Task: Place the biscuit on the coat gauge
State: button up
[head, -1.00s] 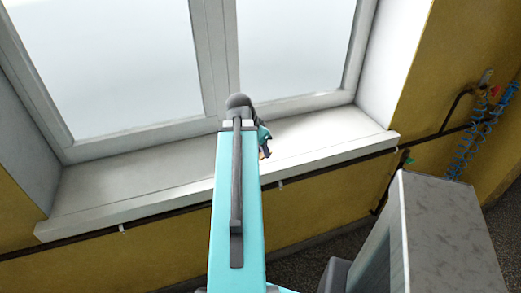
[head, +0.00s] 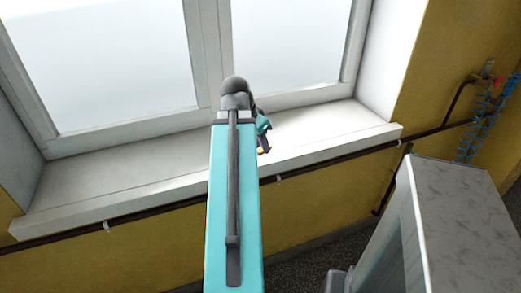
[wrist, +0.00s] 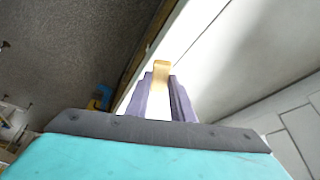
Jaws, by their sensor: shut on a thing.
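My gripper (wrist: 164,92) shows in the wrist view with its two grey-purple fingers shut on the biscuit (wrist: 161,68), a small golden-tan piece that sticks out past the fingertips. In the head view my gripper (head: 263,143) is small and partly hidden behind my teal arm, with a tan bit of the biscuit (head: 261,150) at its tip, in front of the window sill. The biscuit is held in the air. I cannot make out the coat gauge in either view.
A white window sill (head: 330,130) runs below the window, with a dark pipe (head: 150,211) along the yellow wall under it. A grey metal cabinet (head: 455,220) stands at the right. Blue coiled hoses (head: 475,130) hang on the far right wall. The sill looks bare.

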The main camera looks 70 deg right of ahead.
jog(key=shift+s+a+b, duration=0.65)
jog(key=shift+a+b, duration=0.25)
jog(key=shift+b, duration=0.8)
jog(key=shift+r, duration=0.1)
